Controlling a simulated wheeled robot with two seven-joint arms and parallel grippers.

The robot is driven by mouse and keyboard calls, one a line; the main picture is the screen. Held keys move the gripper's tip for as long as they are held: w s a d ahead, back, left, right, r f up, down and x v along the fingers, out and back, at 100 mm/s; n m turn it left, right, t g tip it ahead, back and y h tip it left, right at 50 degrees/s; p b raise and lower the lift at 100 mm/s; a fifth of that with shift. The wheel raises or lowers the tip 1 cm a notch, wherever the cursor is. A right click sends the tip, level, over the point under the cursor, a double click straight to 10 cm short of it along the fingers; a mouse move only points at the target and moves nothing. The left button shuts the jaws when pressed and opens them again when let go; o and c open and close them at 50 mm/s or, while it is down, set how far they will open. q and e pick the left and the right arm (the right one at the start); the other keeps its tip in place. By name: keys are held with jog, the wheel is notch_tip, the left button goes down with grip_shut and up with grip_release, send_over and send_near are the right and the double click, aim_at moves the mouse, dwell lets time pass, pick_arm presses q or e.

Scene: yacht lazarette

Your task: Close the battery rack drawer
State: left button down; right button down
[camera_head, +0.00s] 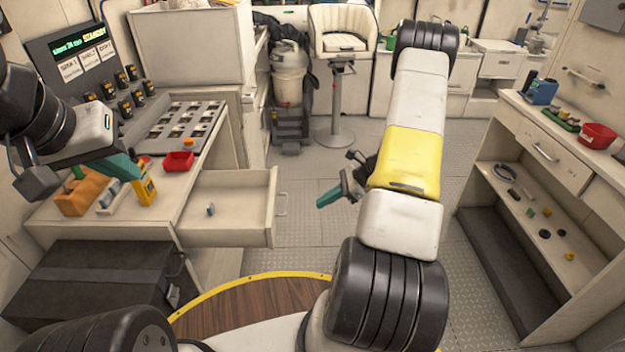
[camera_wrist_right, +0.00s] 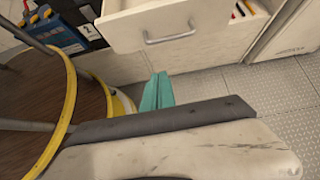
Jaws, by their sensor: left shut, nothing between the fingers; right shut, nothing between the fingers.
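An open pale drawer (camera_head: 228,238) sticks out to the right from under the left desk, its handle (camera_head: 282,204) on its front. A small blue-grey item (camera_head: 211,209) lies inside. My right gripper (camera_head: 328,199) is shut and empty, to the right of that handle and apart from it in the picture. The right wrist view shows its teal fingers (camera_wrist_right: 157,92) together, below an open drawer front (camera_wrist_right: 165,22) with a bar handle (camera_wrist_right: 170,36); I cannot tell for sure that this is the same drawer. My left gripper (camera_head: 130,170) is shut and empty over the left desk.
A yellow tool (camera_head: 146,190), an orange holder (camera_head: 82,194) and a red tray (camera_head: 178,162) are on the desk near my left gripper. A dark case (camera_head: 95,278) stands below. Shelves (camera_head: 535,225) line the right side.

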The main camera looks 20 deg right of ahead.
jog(key=w+a+f, duration=0.2)
jog(key=a, duration=0.6)
jog(key=shift+f, duration=0.4)
jog(key=shift+w, duration=0.1)
send_over(212, 220)
jog(key=d, duration=0.1)
jog(key=shift+a, duration=0.4)
jog(key=shift+a+r, duration=0.15)
